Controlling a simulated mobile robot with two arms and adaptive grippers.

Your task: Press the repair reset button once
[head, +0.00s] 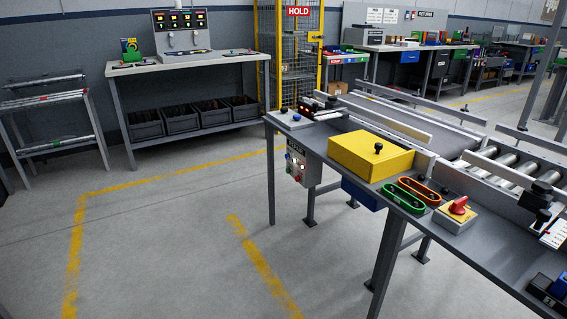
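No button is readably marked as the repair reset. A grey control box (298,164) hangs on the near side of the conveyor bench, below its left end. It carries small buttons, among them a red one, and its lettering is too small to read. On the right of the bench is a red rotary knob on a yellow and white box (457,212). Neither of my grippers shows in the head view.
The bench (345,187) also holds a yellow box (370,155) and green and orange oval trays (403,196). A back-left table (190,64) bears a display panel (180,28). A yellow cage (291,55) stands behind. The floor (170,230) left of the bench is clear.

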